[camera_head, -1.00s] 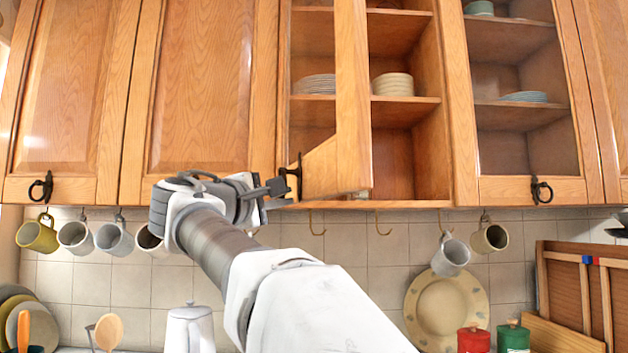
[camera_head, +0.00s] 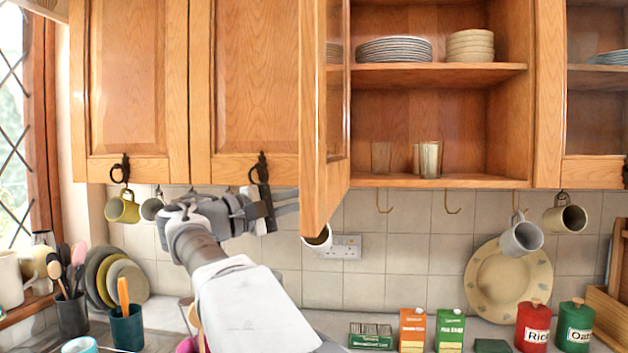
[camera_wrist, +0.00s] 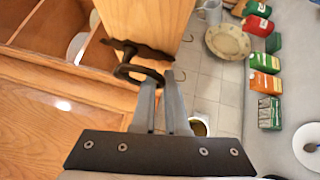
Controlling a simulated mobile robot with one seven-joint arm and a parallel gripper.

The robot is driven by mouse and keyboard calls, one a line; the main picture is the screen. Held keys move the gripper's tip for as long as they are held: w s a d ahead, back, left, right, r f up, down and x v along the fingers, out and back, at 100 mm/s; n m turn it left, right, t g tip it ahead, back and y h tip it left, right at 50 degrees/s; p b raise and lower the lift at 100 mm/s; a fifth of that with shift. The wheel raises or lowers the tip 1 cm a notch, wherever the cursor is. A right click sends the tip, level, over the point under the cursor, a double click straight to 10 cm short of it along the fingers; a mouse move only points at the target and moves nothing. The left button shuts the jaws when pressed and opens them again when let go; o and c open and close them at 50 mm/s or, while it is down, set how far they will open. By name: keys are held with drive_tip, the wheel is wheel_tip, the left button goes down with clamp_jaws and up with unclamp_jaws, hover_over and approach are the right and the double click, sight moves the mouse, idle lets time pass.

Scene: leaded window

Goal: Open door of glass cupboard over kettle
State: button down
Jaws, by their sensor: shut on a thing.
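The glass cupboard door (camera_head: 312,130) stands swung out from its cupboard (camera_head: 440,120), seen nearly edge-on, with the inside exposed. My gripper (camera_head: 285,202) is at the lower outer face of this door. In the wrist view, my gripper (camera_wrist: 163,85) is shut on the door's dark ring handle (camera_wrist: 140,72), which hangs from a black plate on the wooden frame (camera_wrist: 145,20). The head view does not show this handle clearly. The kettle cannot be made out behind my arm.
Plates (camera_head: 393,49), bowls (camera_head: 470,45) and glasses (camera_head: 428,158) stand on the shelves. Closed wooden doors (camera_head: 240,80) are left of the open door. Mugs (camera_head: 520,235) hang below. Cartons (camera_head: 412,330) and canisters (camera_head: 533,325) line the counter.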

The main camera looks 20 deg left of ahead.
drive_tip(key=shift+a+r, duration=0.2)
drive_tip(key=shift+a, duration=0.45)
drive_tip(key=c, duration=1)
unclamp_jaws()
drive_tip(key=shift+a+f, duration=0.1)
drive_tip(key=shift+a, duration=0.15)
drive_tip(key=shift+o, duration=0.3)
drive_tip(key=shift+d, duration=0.15)
drive_tip(key=p+v, duration=0.3)
drive_tip(key=v, duration=1.4)
drive_tip(key=shift+s, duration=0.1)
drive_tip(key=shift+c, duration=0.3)
